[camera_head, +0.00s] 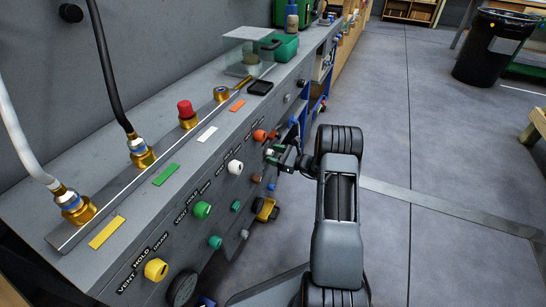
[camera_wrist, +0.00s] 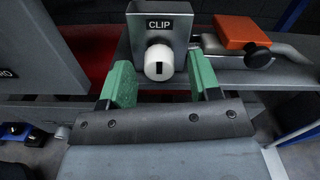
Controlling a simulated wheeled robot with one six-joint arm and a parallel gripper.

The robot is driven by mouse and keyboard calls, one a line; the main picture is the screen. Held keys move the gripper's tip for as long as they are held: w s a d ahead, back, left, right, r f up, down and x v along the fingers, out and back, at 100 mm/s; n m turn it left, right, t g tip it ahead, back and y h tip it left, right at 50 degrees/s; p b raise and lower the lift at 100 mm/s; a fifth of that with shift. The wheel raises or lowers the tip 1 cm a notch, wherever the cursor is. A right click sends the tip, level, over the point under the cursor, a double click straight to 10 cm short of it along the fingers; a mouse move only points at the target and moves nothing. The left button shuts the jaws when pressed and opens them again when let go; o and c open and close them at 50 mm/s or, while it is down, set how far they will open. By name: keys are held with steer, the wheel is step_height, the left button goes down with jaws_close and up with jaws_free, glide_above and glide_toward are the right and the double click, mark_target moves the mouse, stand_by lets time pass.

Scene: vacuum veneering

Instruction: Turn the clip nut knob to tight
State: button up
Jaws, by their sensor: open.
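The clip nut knob (camera_wrist: 158,62) is a round white knob with a short black upright mark on its face. It sits on a grey bracket (camera_wrist: 148,25) under a black label reading CLIP. My gripper (camera_wrist: 163,80) is open, its green fingers standing either side of the knob, with visible gaps. The knob's face is between and slightly beyond the fingertips. In the head view my gripper (camera_head: 277,153) reaches left to the front of the grey bench, and its fingers crowd the view of the knob there.
An orange block (camera_wrist: 238,31) with a black knob (camera_wrist: 257,55) sits right of the CLIP bracket. The grey bench front (camera_head: 225,165) carries several coloured knobs, including white (camera_head: 235,167), green (camera_head: 202,209) and yellow (camera_head: 155,269). Open floor (camera_head: 440,160) lies to the right.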

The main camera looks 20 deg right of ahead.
steer(key=shift+w+a, duration=0.25)
steer(key=c, duration=0.9)
steer(key=m+p, duration=0.3)
steer(key=m, duration=0.1)
steer(key=shift+m+p, duration=0.3)
steer(key=shift+m, duration=0.1)
steer(key=o, duration=0.9)
steer(key=p+v, duration=0.3)
steer(key=v, duration=1.1)
